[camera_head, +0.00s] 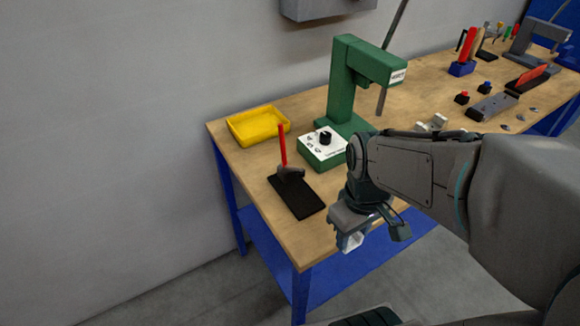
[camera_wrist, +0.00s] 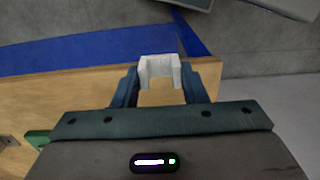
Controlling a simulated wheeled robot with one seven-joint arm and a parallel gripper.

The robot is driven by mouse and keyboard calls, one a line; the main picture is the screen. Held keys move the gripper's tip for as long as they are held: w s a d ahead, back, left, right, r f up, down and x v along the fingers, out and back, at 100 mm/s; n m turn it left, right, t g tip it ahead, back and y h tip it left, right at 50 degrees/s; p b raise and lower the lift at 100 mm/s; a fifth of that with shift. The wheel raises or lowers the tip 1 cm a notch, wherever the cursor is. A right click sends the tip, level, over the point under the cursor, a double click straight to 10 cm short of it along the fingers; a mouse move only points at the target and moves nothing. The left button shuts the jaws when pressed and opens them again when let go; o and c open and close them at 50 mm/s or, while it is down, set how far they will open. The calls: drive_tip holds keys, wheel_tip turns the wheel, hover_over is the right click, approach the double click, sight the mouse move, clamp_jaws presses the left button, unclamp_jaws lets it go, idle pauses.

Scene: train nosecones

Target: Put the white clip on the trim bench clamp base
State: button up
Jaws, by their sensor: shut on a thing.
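The white clip (camera_wrist: 160,68) is a small U-shaped piece held between the two fingertips of my gripper (camera_wrist: 159,78) in the wrist view. In the head view the clip (camera_head: 351,242) hangs under my gripper (camera_head: 354,232), past the front edge of the bench and over the floor side. A black plate (camera_head: 298,199) with an upright red handle and a dark clamp-like body lies on the near left of the bench. It looks like the clamp base, but I cannot be sure. My gripper is apart from it, to its lower right.
The wooden bench (camera_head: 238,170) has blue legs. A yellow tray (camera_head: 258,126) and a green press (camera_head: 345,85) with a white control box (camera_head: 323,149) stand behind the plate. Small pale parts (camera_head: 438,120) lie behind my arm. More tools stand at the far right.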

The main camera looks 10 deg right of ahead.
sight(303, 173)
drive_tip(key=shift+w+a+r+p, duration=0.1)
drive_tip(key=shift+w+r+p, duration=0.1)
drive_tip(key=shift+w+p, duration=0.15)
drive_tip(key=w+a+p, duration=0.1)
drive_tip(key=w, duration=0.4)
drive_tip(key=w+a, duration=0.2)
drive_tip(key=w, duration=0.3)
drive_tip(key=w+a+p, duration=0.1)
drive_tip(key=w+a, duration=0.1)
drive_tip(key=w, duration=0.3)
drive_tip(key=shift+w+p, duration=0.3)
drive_tip(key=shift+w, duration=0.05)
drive_tip(key=shift+w+a+f, duration=0.2)
drive_tip(key=shift+w, duration=0.15)
drive_tip(key=shift+f, duration=1.65)
drive_tip(key=shift+f, duration=0.15)
drive_tip(key=o, duration=1)
drive_tip(key=shift+o, duration=0.2)
